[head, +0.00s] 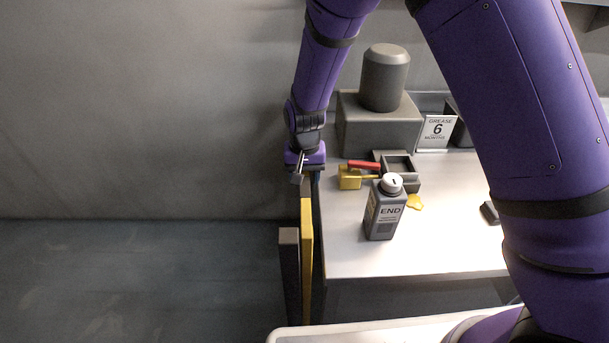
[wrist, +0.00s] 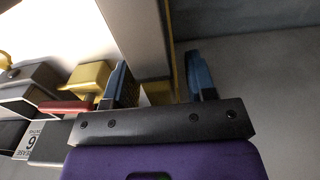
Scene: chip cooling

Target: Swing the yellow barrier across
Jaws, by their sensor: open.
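The yellow barrier (head: 307,245) is a long narrow bar along the left side of the bench, running from my gripper toward the front. My gripper (head: 299,177) is at its far end, pointing down. In the wrist view my gripper (wrist: 158,66) has two blue fingers standing apart, with a yellow piece of the barrier (wrist: 158,93) showing between them. The fingers look open around it; whether either touches it I cannot tell. A dark post (head: 290,272) stands beside the barrier's near end.
A pale rim (head: 390,330) lies in front. The floor (head: 130,275) at left is clear.

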